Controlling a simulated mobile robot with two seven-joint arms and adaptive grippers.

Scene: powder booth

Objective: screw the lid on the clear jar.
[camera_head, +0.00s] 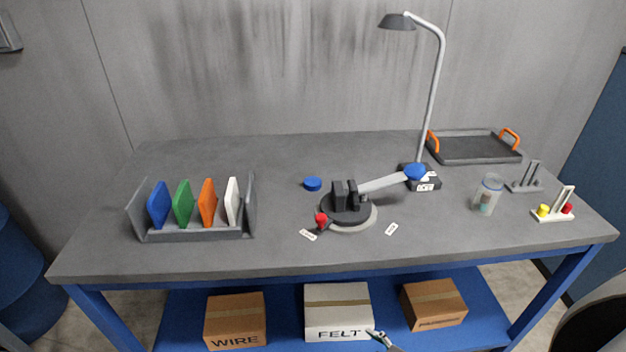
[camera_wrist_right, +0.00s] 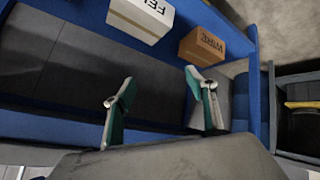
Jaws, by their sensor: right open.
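The clear jar (camera_head: 487,198) stands upright on the right part of the grey table, with something pale inside and a bluish rim. A flat blue disc (camera_head: 312,184), which looks like a lid, lies on the table near the middle, apart from the jar. My right gripper shows in the right wrist view (camera_wrist_right: 158,78), open with nothing between its fingers. In the head view, a gripper tip (camera_head: 378,337), apparently the right one's, shows at the bottom edge, below the tabletop front. My left gripper is not in view.
A lamp (camera_head: 436,90), tray (camera_head: 473,147) and two small peg stands (camera_head: 525,186) (camera_head: 552,215) surround the jar's side. A rack (camera_head: 195,235) holds coloured plates at left.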

